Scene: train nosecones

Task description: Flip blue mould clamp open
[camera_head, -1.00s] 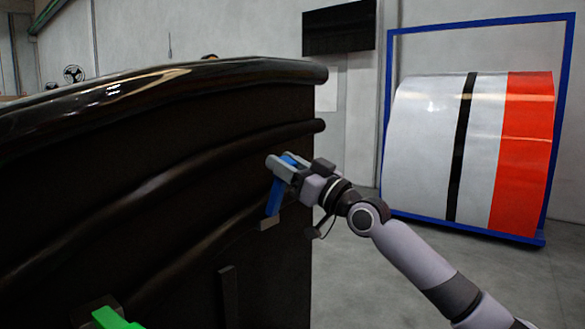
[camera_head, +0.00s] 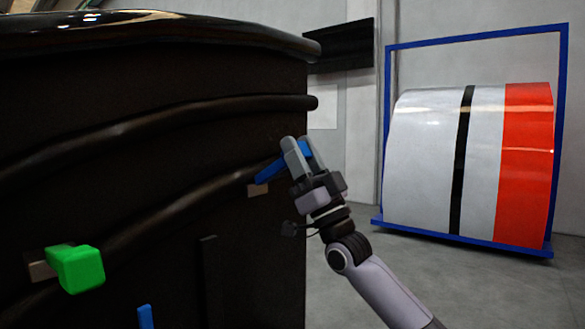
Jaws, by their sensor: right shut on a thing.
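The blue mould clamp (camera_head: 270,173) sits on the side of the dark mould (camera_head: 130,140), near its right end. Its handle slants up to the right from a small pale base (camera_head: 258,189). My right gripper (camera_head: 297,146) is shut on the upper end of the blue handle, with its fingers pointing up. Part of the handle is hidden between the fingers. My left gripper is not in view.
A green clamp (camera_head: 78,268) sticks out of the mould at lower left. Another blue piece (camera_head: 146,316) shows at the bottom edge. A white, black and red curved panel (camera_head: 430,160) stands in a blue frame (camera_head: 480,36) at right. Grey floor lies between.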

